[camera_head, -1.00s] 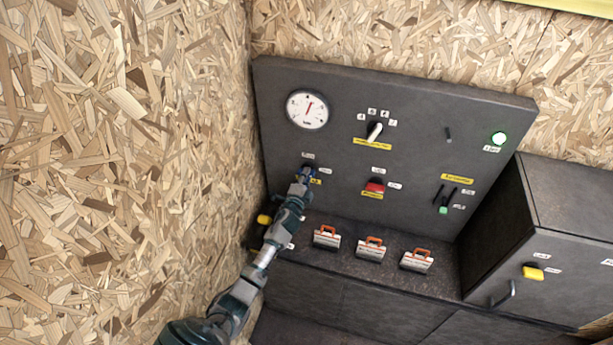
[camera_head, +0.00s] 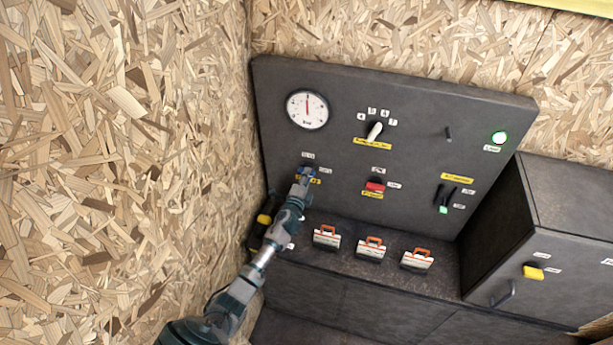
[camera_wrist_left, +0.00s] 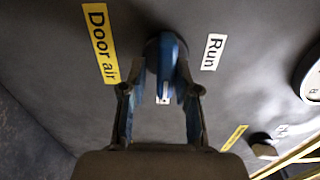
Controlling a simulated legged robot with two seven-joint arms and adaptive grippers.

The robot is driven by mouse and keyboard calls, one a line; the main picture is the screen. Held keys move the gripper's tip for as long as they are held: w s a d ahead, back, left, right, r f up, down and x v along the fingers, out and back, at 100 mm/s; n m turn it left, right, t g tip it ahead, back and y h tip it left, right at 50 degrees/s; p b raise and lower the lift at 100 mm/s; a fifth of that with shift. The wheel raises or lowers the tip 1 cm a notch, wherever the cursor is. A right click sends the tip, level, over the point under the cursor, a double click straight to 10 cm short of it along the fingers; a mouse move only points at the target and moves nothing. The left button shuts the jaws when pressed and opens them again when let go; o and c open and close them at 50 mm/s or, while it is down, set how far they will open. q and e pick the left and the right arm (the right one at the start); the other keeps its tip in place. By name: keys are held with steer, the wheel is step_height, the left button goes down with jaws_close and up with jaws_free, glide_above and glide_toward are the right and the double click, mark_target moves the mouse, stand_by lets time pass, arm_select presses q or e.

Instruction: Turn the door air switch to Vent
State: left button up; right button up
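The door air switch, a blue knob (camera_wrist_left: 167,68), sits on the dark panel between the yellow "Door air" label (camera_wrist_left: 100,45) and the white "Run" label (camera_wrist_left: 213,52) in the left wrist view. Its raised handle runs roughly up and down there; I cannot tell which end points. A second white label (camera_wrist_left: 163,99) is partly hidden by the knob. My left gripper (camera_wrist_left: 162,98) is open, its two fingers on either side of the knob with gaps; I see no clear contact. In the head view my left gripper (camera_head: 305,176) covers most of the switch. My right gripper is not in view.
Several orange-handled latches (camera_head: 370,248) line the ledge below. A chipboard wall (camera_head: 120,150) stands close left of my arm.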

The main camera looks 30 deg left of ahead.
arm_select(q)
steer(key=shift+o, duration=0.5)
steer(key=shift+f, duration=0.2)
steer(key=shift+r, duration=0.15)
steer(key=v, duration=1.1)
steer(key=shift+s, duration=0.4)
